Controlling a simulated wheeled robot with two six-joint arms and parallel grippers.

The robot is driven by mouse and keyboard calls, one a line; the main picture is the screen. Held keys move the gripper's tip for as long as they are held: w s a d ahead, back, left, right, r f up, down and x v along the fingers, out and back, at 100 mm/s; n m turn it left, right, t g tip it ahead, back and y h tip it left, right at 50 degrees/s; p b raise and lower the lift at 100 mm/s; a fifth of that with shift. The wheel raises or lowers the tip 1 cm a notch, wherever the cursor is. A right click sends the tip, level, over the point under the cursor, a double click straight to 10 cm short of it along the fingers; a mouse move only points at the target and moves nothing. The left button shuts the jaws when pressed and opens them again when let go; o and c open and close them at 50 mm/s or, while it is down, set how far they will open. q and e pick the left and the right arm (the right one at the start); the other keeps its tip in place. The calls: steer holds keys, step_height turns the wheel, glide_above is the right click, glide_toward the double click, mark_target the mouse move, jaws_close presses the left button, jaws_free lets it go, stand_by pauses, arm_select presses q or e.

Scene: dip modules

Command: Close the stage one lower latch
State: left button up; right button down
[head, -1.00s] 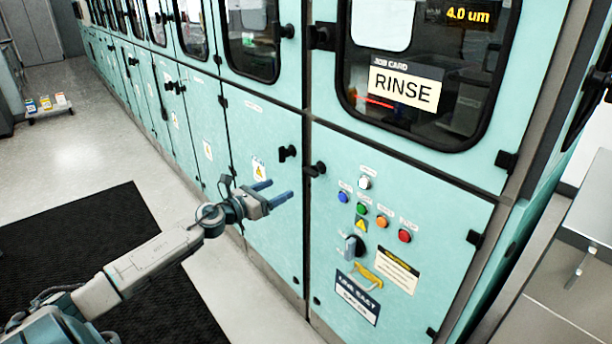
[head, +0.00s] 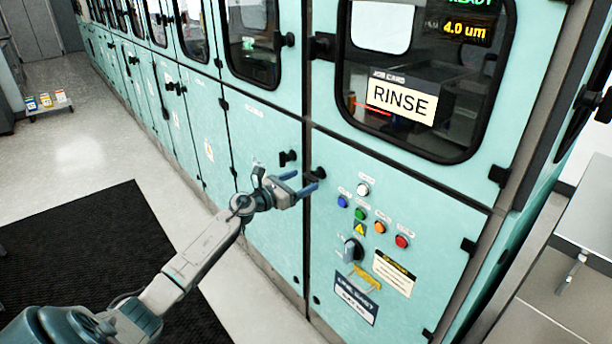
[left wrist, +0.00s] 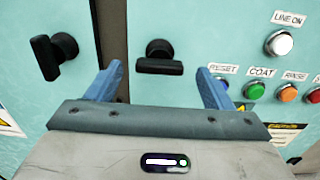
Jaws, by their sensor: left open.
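A black latch (head: 318,172) sits at the upper left corner of the lower teal door that carries the buttons. In the left wrist view this latch (left wrist: 158,62) lies between and beyond my blue fingertips, its handle roughly horizontal. My left gripper (head: 301,182) is open and empty, just in front of that latch; contact cannot be told. It also shows in the left wrist view (left wrist: 159,72). A second black latch (head: 287,157) is on the neighbouring lower door to the left, its handle turned more upright (left wrist: 46,57). No stage number is readable beside either latch.
Coloured buttons (head: 380,227), a dark rotary switch (head: 352,250) and a yellow handle (head: 366,275) are on the door below and right of the gripper. A window with a RINSE card (head: 402,104) is above. The floor in front is clear, with a black mat (head: 90,260).

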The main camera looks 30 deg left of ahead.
arm_select(q)
steer(key=shift+x, duration=1.3)
steer(key=shift+c, duration=0.2)
steer(key=c, duration=0.9)
steer(key=shift+c, duration=0.2)
